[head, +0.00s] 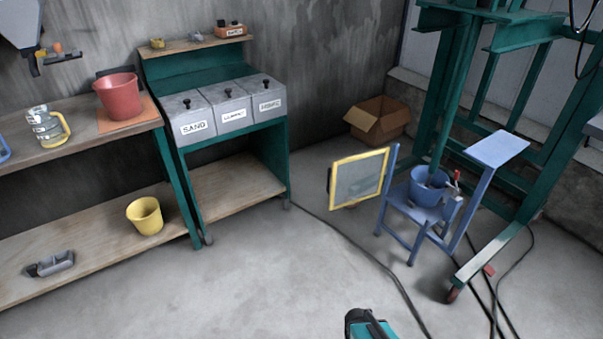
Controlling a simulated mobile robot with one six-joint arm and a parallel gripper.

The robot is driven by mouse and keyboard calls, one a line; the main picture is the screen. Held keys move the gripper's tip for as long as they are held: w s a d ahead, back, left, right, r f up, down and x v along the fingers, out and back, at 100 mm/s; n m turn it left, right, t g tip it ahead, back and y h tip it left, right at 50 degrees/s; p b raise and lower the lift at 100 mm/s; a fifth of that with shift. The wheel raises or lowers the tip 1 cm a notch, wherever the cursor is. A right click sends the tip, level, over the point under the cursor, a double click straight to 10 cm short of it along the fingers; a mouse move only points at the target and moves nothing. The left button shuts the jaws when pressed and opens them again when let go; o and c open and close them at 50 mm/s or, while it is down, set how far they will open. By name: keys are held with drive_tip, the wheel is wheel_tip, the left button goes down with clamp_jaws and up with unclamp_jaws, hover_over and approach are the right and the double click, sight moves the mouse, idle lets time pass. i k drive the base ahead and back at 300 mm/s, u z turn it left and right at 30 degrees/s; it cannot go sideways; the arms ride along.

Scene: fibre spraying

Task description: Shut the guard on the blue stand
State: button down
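The blue stand (411,208) is on the floor at the right, in front of the green frame. The guard, a yellow-framed panel with a grey see-through middle (357,180), stands upright, swung out to the left of the stand. Its right edge is by the stand's blue upright post (391,168). The guard is open, and the front of the stand is uncovered. A blue bucket (425,190) sits on the stand. A small red-tipped part is at the bucket's right. I see no gripper fingers in this view.
A teal and black part shows at the bottom edge, possibly my arm. Dark cables (400,283) cross the floor before the stand. A cardboard box (378,121) lies behind the guard. Green shelving with grey bins (236,106) stands left. The middle floor (270,270) is mostly clear.

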sight(386, 151)
drive_tip(key=u, duration=0.1)
drive_tip(key=k, duration=0.65)
drive_tip(key=u, duration=0.45)
drive_tip(key=i, duration=1.75)
drive_tip(key=u, duration=0.75)
drive_tip(key=i, duration=0.75)
drive_tip(key=u, duration=0.25)
